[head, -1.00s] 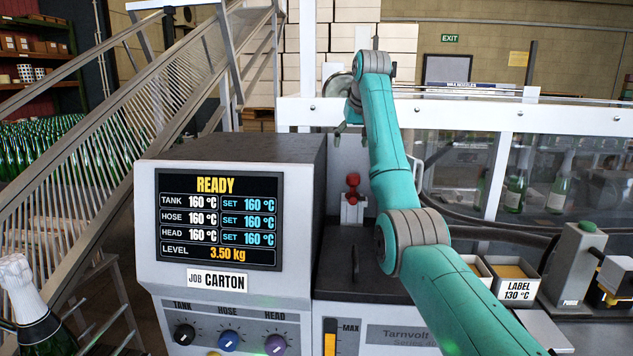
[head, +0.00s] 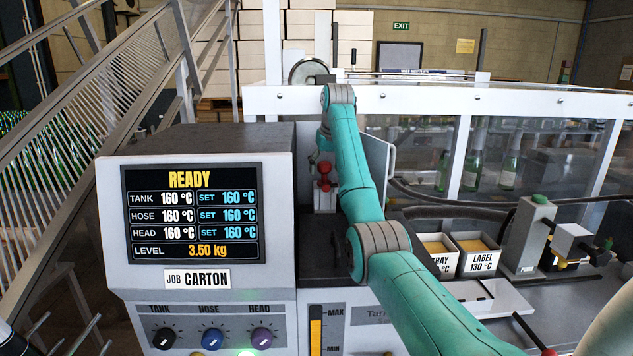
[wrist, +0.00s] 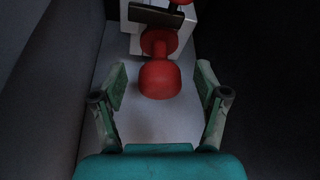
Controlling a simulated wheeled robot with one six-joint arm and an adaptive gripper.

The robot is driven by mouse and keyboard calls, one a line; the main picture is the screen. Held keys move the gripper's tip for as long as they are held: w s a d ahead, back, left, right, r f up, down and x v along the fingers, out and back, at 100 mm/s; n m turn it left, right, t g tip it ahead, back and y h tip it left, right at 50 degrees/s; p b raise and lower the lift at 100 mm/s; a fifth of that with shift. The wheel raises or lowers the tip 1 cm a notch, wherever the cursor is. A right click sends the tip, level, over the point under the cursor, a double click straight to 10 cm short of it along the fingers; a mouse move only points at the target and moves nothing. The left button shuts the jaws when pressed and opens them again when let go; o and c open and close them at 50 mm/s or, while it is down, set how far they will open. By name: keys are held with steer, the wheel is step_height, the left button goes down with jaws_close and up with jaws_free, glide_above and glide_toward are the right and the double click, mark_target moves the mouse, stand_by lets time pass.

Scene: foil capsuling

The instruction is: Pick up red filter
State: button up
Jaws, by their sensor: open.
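The red filter (wrist: 159,80) shows in the wrist view as a rounded red knob with a neck and flange, fixed to a pale block. It lies between and just beyond the fingertips of my gripper (wrist: 161,88), which is open with its two fingers apart on either side. No contact with the fingers is visible. In the head view the red filter (head: 324,172) stands upright on a white block (head: 325,199) in the recess behind the machine's display. My gripper is mostly hidden behind my arm there.
The display housing (head: 110,240) stands left of the recess, and a pale upright panel (head: 378,165) stands to its right. Dark walls close in on both sides in the wrist view. Two bins (head: 476,262) of tan pellets and a grey post (head: 527,240) stand at the right.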

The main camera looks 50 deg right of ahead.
steer(key=shift+x, duration=1.15)
steer(key=c, duration=1.3)
steer(key=shift+r, duration=0.2)
